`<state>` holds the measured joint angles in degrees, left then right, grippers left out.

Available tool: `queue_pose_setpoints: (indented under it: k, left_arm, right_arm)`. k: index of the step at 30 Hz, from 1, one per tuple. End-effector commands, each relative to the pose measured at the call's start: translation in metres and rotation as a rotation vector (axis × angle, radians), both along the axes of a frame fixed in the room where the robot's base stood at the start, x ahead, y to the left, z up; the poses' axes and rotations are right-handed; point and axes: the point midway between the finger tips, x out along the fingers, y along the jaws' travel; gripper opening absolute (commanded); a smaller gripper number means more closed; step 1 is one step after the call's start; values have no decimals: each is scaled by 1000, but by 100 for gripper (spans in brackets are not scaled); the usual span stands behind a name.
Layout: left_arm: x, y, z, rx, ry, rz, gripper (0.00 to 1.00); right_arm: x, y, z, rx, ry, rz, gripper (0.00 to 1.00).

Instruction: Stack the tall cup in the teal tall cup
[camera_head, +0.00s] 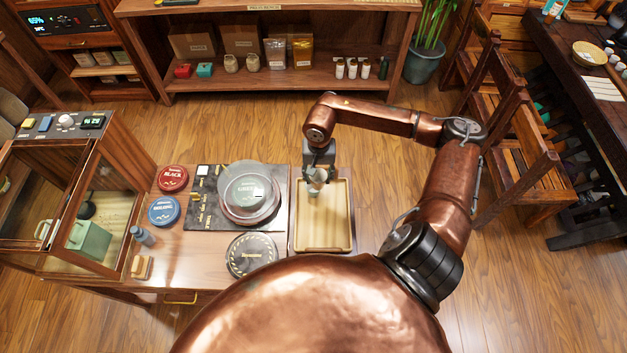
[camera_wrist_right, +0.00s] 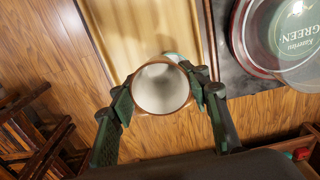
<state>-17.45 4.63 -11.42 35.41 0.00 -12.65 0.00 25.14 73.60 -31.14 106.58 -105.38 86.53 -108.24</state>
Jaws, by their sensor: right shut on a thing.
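My right gripper (camera_head: 317,172) is over the back left part of a wooden tray (camera_head: 335,225). In the right wrist view the gripper (camera_wrist_right: 165,98) has its fingers on both sides of the tall cup (camera_wrist_right: 160,90), which is white inside with a brown rim. A teal tall cup (camera_wrist_right: 172,57) shows partly behind the held cup's rim in that view. In the head view a pale teal shape (camera_head: 314,189) shows just under the gripper. The held cup overlaps the teal cup in view; I cannot tell whether it is inside it. My left gripper is not in view.
Left of the tray are a dark mat (camera_head: 205,215) with a green tin under a clear round cover (camera_head: 250,190), a black tin (camera_head: 251,256), a red tin (camera_head: 173,178) and a blue tin (camera_head: 164,210). A glass-doored cabinet (camera_head: 105,205) stands at the left. The tray's front half is clear.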

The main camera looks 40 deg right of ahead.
Motion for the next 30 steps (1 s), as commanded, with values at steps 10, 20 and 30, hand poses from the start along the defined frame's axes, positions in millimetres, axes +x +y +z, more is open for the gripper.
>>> queue_pose_setpoints:
  k: [10,20,30]
  left_arm:
    - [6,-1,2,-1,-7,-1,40]
    - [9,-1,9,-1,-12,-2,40]
    - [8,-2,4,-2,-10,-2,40]
  right_arm:
    - [26,-4,-30,1,-2,1,16]
    - [30,-5,-65,1,-2,0,16]
    - [30,-6,-69,-1,-2,1,16]
